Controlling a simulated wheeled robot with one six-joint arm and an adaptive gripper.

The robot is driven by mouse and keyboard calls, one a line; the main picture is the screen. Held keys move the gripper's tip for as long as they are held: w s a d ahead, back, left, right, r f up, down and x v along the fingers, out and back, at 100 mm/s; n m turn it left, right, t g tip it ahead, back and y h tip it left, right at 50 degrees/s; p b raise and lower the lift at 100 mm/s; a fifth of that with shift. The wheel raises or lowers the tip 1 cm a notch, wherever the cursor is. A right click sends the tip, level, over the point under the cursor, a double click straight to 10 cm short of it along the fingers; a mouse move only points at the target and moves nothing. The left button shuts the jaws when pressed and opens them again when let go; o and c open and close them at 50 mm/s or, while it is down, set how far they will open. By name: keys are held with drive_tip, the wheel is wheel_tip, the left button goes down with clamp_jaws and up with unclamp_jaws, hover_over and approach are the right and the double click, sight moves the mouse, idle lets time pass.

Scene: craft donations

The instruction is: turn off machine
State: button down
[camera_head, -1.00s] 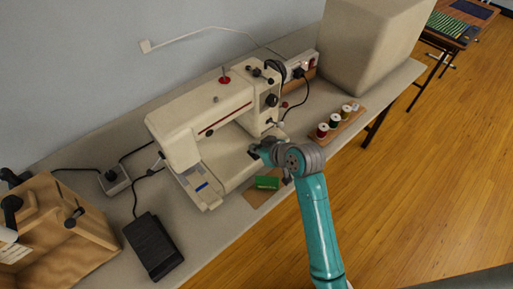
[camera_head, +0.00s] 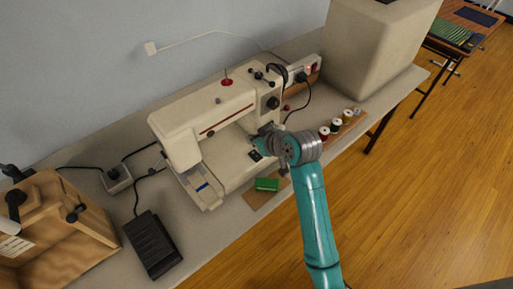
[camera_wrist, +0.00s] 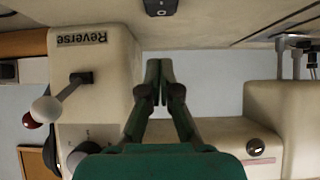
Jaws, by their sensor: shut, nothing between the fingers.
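The cream sewing machine (camera_head: 205,112) stands on the long table against the wall. In the wrist view, a black rocker switch (camera_wrist: 160,7) with white marks sits at the top edge, on a cream surface. My gripper (camera_wrist: 158,72) is shut and empty, its fingertips below the switch in the picture and apart from it. A block labelled "Reverse" (camera_wrist: 85,38) with a lever and a white knob (camera_wrist: 46,109) is left of the fingers. In the head view, my gripper (camera_head: 263,137) is at the machine's right end, partly hidden by my wrist.
A green box (camera_head: 267,184) lies in front of the machine. Several thread spools (camera_head: 336,126) stand at the right. A power strip (camera_head: 302,71) and a large beige cover (camera_head: 380,45) are behind. A black foot pedal (camera_head: 152,246) and a wooden box (camera_head: 75,245) are at the left.

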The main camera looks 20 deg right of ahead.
drive_tip(key=s+d+r, duration=0.2)
drive_tip(key=s+r, duration=0.4)
drive_tip(key=r, duration=0.2)
drive_tip(key=shift+r, duration=0.25)
drive_tip(key=shift+a+f, duration=0.1)
drive_tip(key=s+f, duration=0.2)
drive_tip(key=f, duration=0.1)
drive_tip(key=s+f+m, duration=0.1)
drive_tip(key=s+f, duration=0.1)
drive_tip(key=f, duration=0.1)
drive_tip(key=s+a+f+m+t+h, duration=0.1)
drive_tip(key=s+f, duration=0.1)
drive_tip(key=f, duration=0.1)
drive_tip(key=shift+s, duration=0.1)
drive_tip(key=s+f+m+t+h, duration=0.1)
drive_tip(key=s+f, duration=0.2)
drive_tip(key=s, duration=0.8)
drive_tip(key=s+f+m+t+h, duration=0.1)
drive_tip(key=s+f+t, duration=0.15)
drive_tip(key=s, duration=0.85)
drive_tip(key=r+v, duration=0.1)
drive_tip(key=v, duration=1.2)
drive_tip(key=shift+a, duration=0.5)
drive_tip(key=shift+w+t, duration=0.1)
drive_tip(key=shift+t, duration=0.15)
